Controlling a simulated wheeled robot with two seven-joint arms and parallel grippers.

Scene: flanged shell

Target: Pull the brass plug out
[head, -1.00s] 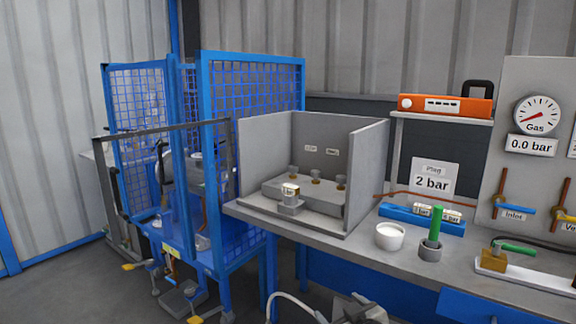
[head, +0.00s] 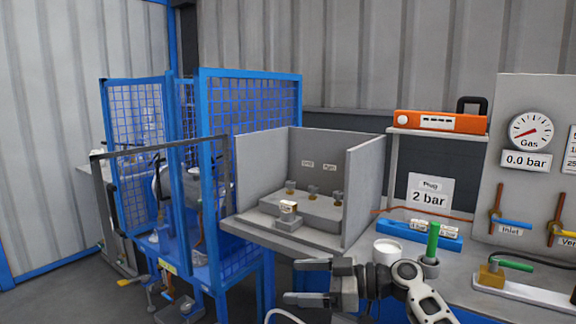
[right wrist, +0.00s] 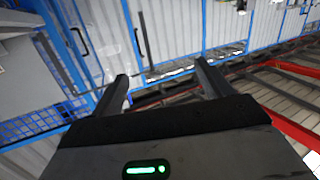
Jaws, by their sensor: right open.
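In the head view, a grey stepped block (head: 310,207) stands inside an open grey booth. Several small fittings with brass-coloured parts sit on it, three of them in a row at the back. The front fitting (head: 288,208) has a pale label on its top and sits on a small grey base. I cannot tell which fitting is the brass plug. My right gripper (head: 294,281) is open and empty, in front of and below the booth's front edge, apart from the fittings. Its two open fingers also show in the right wrist view (right wrist: 162,82). My left gripper is not in view.
The booth's side walls (head: 364,185) flank the block; its front is open. To the right stand a white cup (head: 388,251), a green-handled tool (head: 432,240) in a grey holder and a blue rack (head: 405,230). A blue mesh cage (head: 235,115) stands at the left.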

